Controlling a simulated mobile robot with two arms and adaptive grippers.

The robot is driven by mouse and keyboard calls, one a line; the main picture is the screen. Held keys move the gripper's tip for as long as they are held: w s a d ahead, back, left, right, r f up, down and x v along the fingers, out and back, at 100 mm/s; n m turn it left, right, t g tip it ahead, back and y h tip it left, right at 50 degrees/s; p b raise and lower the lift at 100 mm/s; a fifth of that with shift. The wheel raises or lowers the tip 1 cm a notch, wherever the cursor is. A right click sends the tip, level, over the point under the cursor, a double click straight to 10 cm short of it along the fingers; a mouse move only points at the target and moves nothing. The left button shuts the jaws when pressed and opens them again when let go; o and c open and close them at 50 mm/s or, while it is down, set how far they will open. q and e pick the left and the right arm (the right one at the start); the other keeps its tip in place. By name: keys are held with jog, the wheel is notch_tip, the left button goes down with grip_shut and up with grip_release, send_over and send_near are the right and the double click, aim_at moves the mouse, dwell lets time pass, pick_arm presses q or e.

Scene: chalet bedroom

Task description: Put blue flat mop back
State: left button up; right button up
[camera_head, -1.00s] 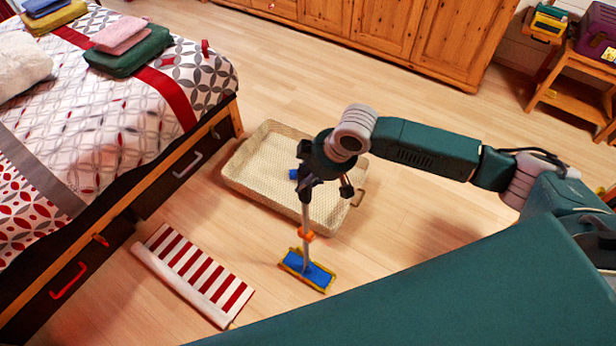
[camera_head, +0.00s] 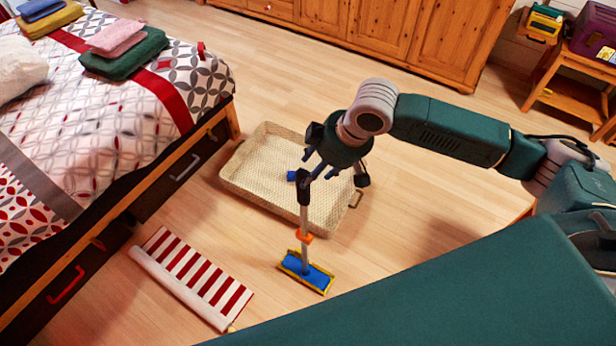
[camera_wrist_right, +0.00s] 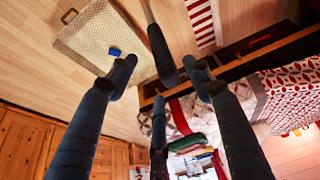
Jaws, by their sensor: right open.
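The blue flat mop (camera_head: 305,271) stands on the wooden floor in front of the tray, its blue head with yellow edge flat on the boards. Its thin handle rises nearly upright, with an orange collar and a black grip (camera_head: 304,189) on top. My right gripper (camera_head: 310,172) is open at the top of the handle. In the right wrist view the black grip (camera_wrist_right: 163,55) shows between the spread fingers of the right gripper (camera_wrist_right: 160,76), apparently not clamped. Whether a finger touches it I cannot tell. My left gripper is out of view.
A woven tray (camera_head: 250,180) with a small blue item (camera_head: 292,175) lies behind the mop. A red-and-white striped mat (camera_head: 200,275) lies to the left, beside the bed (camera_head: 110,130). A wooden cabinet (camera_head: 380,35) stands at the back. Bare floor lies right of the mop.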

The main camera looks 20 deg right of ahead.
jog(key=v, duration=0.5)
dwell(0.4)
